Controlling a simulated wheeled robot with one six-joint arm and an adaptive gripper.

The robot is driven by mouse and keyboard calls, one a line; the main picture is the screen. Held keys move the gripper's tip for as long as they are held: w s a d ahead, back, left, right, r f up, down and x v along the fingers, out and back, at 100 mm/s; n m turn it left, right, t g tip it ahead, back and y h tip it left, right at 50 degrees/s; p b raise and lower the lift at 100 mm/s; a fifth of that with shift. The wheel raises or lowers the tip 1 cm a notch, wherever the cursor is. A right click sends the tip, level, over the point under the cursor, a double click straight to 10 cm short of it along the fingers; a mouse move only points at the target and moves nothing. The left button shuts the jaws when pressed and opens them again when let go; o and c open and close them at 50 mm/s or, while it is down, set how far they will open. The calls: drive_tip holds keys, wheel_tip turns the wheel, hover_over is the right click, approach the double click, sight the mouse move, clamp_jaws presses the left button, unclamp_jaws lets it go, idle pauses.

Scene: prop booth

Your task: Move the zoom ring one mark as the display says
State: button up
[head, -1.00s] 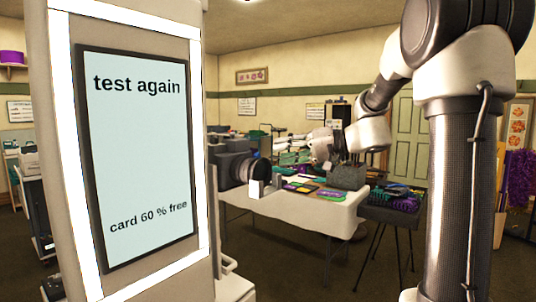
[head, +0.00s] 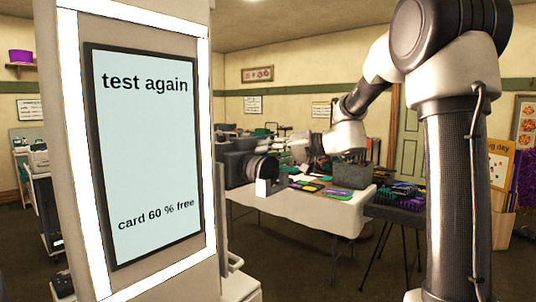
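The display (head: 150,155) stands large at the left, in a lit white frame, and reads "test again" and "card 60 % free". A dark camera (head: 234,166) sits on the left end of the white-covered table, partly hidden by the display's post. Its ringed lens (head: 263,168) points right; the zoom ring cannot be told from the other rings. My gripper (head: 302,150) is small in the picture, right of the lens and apart from it in the picture. Its fingers are too small and blurred to tell open from shut.
A white block (head: 267,187) stands in front of the lens. Coloured flat pieces (head: 310,187) and a grey box (head: 352,175) lie on the table (head: 343,212). A dark stand with colourful items (head: 398,197) is to its right. Dark floor is free in front.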

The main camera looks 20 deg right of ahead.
clamp_jaws()
drive_tip(key=f+m, duration=0.1)
drive_tip(key=m+y, duration=0.1)
drive_tip(key=f+m, duration=0.1)
drive_tip(key=shift+w+d+f+m+y, duration=0.25)
drive_tip(key=shift+d+f+m+y, duration=0.05)
drive_tip(key=shift+d+m+y, duration=0.1)
drive_tip(key=shift+o, duration=1.6)
unclamp_jaws()
